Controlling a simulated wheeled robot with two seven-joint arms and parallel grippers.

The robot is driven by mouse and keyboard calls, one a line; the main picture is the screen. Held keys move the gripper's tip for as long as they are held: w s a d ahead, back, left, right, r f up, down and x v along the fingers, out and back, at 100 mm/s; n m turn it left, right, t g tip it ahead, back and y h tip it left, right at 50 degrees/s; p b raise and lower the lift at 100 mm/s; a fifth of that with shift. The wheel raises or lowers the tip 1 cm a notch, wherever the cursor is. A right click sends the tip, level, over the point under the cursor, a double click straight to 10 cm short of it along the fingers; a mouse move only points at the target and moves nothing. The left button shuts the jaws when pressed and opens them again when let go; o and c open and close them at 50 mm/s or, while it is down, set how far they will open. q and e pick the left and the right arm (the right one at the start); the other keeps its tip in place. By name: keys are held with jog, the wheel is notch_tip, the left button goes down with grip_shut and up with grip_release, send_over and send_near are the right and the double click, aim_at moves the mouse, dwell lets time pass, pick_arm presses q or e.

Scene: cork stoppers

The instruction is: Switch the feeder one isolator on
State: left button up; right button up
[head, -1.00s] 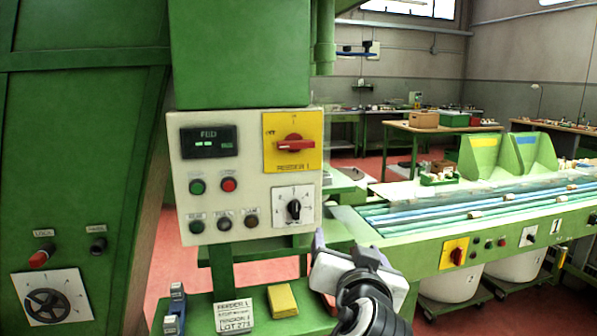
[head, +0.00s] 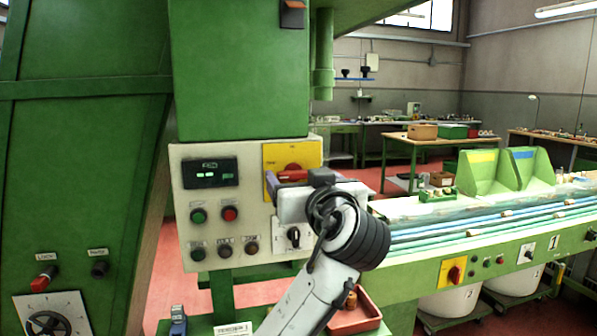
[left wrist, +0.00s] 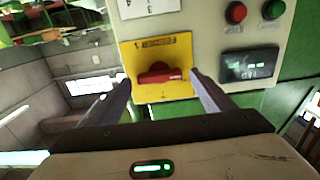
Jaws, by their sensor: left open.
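The feeder one isolator is a red rotary handle (left wrist: 160,74) on a yellow plate (left wrist: 180,50) in the left wrist view, which shows the panel upside down. The handle lies about level across the plate. In the head view the yellow plate (head: 281,155) is at the panel's upper right, its lower part hidden by my gripper. My left gripper (head: 285,182) is open in front of it. In the left wrist view its fingers (left wrist: 161,78) stand on either side of the handle, with a gap at each side; I cannot tell any contact.
The cream panel (head: 200,255) also carries a display (head: 210,172), green and red buttons and a black selector (head: 293,236). A conveyor with a second yellow-plated red switch (head: 455,272) runs at right. A red tray (head: 355,318) sits below my arm.

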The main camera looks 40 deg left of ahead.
pick_arm(q)
jog(key=shift+w+a, duration=0.3)
jog(key=shift+a, duration=0.05)
jog(key=shift+c, duration=0.4)
jog(key=c, duration=1)
jog(key=shift+o, duration=0.2)
